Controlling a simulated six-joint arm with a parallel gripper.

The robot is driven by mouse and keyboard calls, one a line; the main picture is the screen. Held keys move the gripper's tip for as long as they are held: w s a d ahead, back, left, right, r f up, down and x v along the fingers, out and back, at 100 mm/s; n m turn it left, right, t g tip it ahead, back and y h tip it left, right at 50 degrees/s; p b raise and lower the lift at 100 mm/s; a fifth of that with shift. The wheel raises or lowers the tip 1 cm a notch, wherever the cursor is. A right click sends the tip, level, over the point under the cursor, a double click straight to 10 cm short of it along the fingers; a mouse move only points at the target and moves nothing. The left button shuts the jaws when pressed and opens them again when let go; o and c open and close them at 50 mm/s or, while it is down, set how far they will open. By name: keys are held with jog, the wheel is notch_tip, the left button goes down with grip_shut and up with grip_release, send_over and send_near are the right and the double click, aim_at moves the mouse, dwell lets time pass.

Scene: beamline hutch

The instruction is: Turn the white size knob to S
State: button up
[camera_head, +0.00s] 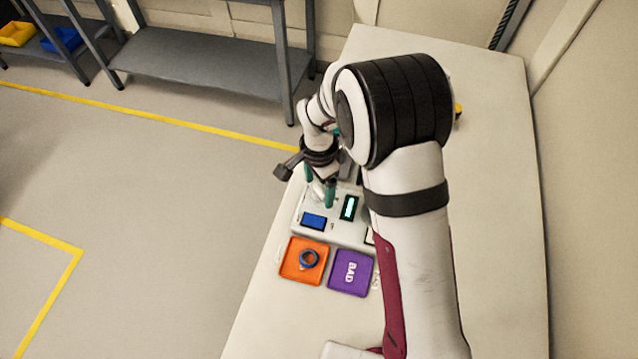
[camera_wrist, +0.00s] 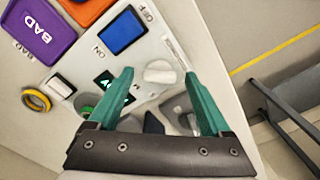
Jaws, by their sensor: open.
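The white knob (camera_wrist: 160,72) sits on the pale control panel (camera_wrist: 150,45) in the wrist view. Its raised grip lies roughly crosswise in that picture. My gripper (camera_wrist: 158,75) is open, with one teal fingertip on each side of the knob and a visible gap to both in the picture. I cannot tell how far down the fingertips reach. Small marks beside the knob are too small to read, so its setting is unclear. In the head view my gripper (camera_head: 320,184) is over the far left part of the panel (camera_head: 340,233), and the arm hides part of it.
A blue switch (camera_wrist: 122,32) marked ON and OFF and a lit display (camera_head: 349,207) are on the panel. A yellow ring (camera_wrist: 36,100) is beside the panel.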

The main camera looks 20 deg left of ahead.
grip_shut()
jog(key=shift+n, duration=0.4)
jog(key=n, duration=0.2)
jog(key=shift+n, duration=0.4)
jog(key=n, duration=0.4)
jog(key=shift+n, duration=0.3)
jog(key=n, duration=0.4)
jog(key=shift+r, duration=0.1)
jog(key=shift+n, duration=1.8)
